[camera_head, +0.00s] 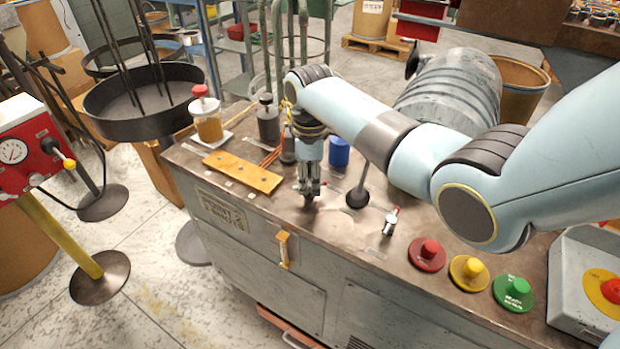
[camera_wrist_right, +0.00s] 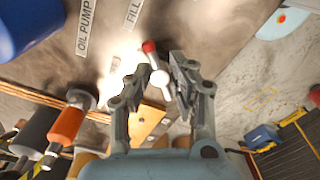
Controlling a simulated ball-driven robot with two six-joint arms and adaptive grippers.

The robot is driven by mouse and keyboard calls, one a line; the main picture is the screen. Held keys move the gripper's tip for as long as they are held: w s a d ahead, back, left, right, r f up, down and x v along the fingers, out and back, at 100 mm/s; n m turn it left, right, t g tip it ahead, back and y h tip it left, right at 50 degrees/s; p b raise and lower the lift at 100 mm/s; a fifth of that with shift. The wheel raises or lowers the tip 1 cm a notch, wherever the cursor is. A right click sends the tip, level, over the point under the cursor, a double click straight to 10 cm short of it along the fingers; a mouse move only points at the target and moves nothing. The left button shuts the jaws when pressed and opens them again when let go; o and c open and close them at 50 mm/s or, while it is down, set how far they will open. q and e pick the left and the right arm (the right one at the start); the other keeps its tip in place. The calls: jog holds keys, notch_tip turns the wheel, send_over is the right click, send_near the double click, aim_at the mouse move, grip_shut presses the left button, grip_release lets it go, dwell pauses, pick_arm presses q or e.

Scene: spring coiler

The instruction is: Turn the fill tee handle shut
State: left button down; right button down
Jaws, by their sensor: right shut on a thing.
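The fill tee handle shows in the wrist view as a small pale knob (camera_wrist_right: 160,79) with a red tip (camera_wrist_right: 149,47), close to the printed FILL label (camera_wrist_right: 132,14). My right gripper (camera_head: 309,192) points down at the bench top in the head view. In the wrist view its two fingers (camera_wrist_right: 152,88) stand on either side of the handle and are shut on it. In the head view the gripper hides the handle. My left gripper is not in view.
A second small red-tipped valve (camera_head: 390,221) stands to the right on the bench. Red (camera_head: 427,254), yellow (camera_head: 468,272) and green (camera_head: 513,292) buttons line the front right. A blue cylinder (camera_head: 339,152) stands close behind the gripper, and an orange plate (camera_head: 243,171) lies left.

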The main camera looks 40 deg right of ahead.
jog(key=shift+r+n+p, duration=0.15)
jog(key=shift+n+p, duration=0.15)
jog(key=shift+n, duration=0.1)
jog(key=shift+w+r+n+p, duration=0.1)
jog(key=shift+n+p, duration=0.6)
jog(key=shift+n, duration=0.1)
jog(key=shift+n+p, duration=0.55)
jog(key=shift+n, duration=0.35)
jog(key=n+p, duration=0.2)
jog(key=n, duration=0.3)
jog(key=shift+w, duration=0.1)
jog(key=n+p, duration=0.1)
jog(key=n, duration=0.3)
jog(key=shift+n, duration=0.4)
jog(key=shift+a+n+p, duration=0.1)
jog(key=shift+n+p, duration=0.3)
jog(key=shift+n, duration=1.3)
jog(key=c, duration=1.2)
grip_release()
jog(key=shift+f, duration=0.2)
